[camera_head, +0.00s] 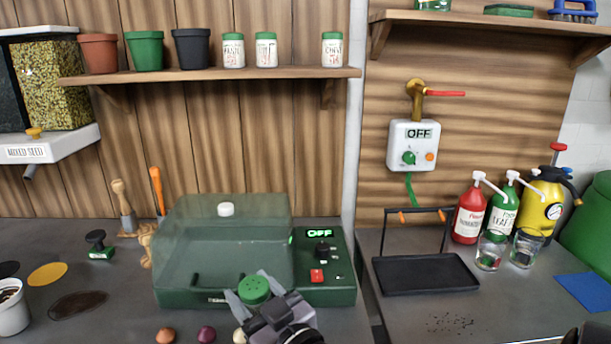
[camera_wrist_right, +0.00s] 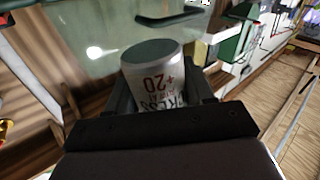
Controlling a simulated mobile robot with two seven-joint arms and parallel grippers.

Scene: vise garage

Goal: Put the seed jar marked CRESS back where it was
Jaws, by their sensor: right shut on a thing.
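My right gripper (camera_head: 254,294) is shut on the CRESS seed jar, whose green, dotted lid (camera_head: 254,289) shows from above in the head view. The gripper is in front of the green clear-lidded box. In the right wrist view the white jar (camera_wrist_right: 155,80) sits between the fingers of my right gripper (camera_wrist_right: 163,104); its red and dark print reads partly as CRESS and +20. Three similar jars stand on the left wall shelf (camera_head: 210,75): one (camera_head: 233,52), a second (camera_head: 266,52) and a third (camera_head: 332,52), with a gap between the second and third. My left gripper is not in view.
The green box (camera_head: 175,298) with a clear cover and OFF display stands just behind the right gripper. Several small round items, one orange-brown (camera_head: 165,335), lie at the front edge. Pots, one terracotta (camera_head: 98,54), fill the shelf's left. A black tray (camera_head: 425,274) is right.

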